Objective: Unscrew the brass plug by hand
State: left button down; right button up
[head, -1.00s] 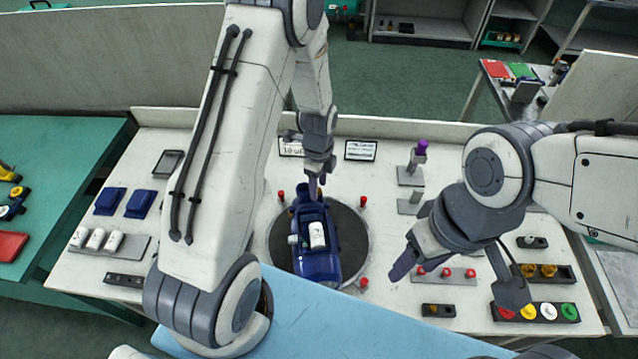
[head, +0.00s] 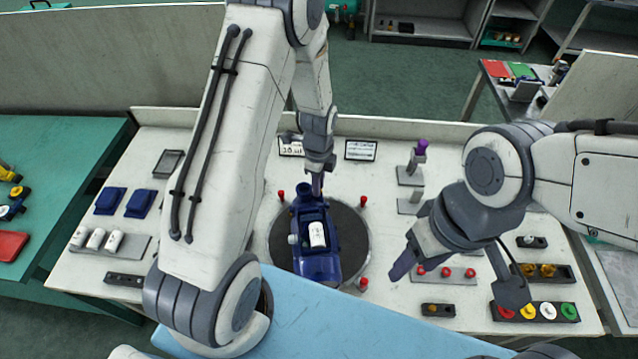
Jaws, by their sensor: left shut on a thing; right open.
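The blue pump (head: 318,262) with a white label stands on the dark round turntable (head: 352,238) in the middle of the bench. My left gripper (head: 317,192) reaches down from the far side to the pump's far end. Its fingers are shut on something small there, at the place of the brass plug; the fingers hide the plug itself. My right gripper (head: 398,268) is open and empty, to the right of the pump and above the bench, apart from everything.
Red pegs (head: 363,201) stand around the turntable. At the right are a holder with brass-coloured pieces (head: 548,271) and a tray of coloured caps (head: 549,312). White cylinders (head: 96,239) and blue blocks (head: 139,203) lie at the left. A purple-topped post (head: 421,148) stands behind right.

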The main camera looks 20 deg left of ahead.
pick_arm(q)
jog(key=shift+n, duration=0.6)
jog(key=shift+n, duration=0.9)
jog(key=shift+n, duration=1)
jog(key=shift+r+p, duration=0.25)
jog(key=shift+p, duration=0.05)
jog(key=shift+r+p, duration=1.4)
jog(key=shift+r, duration=0.35)
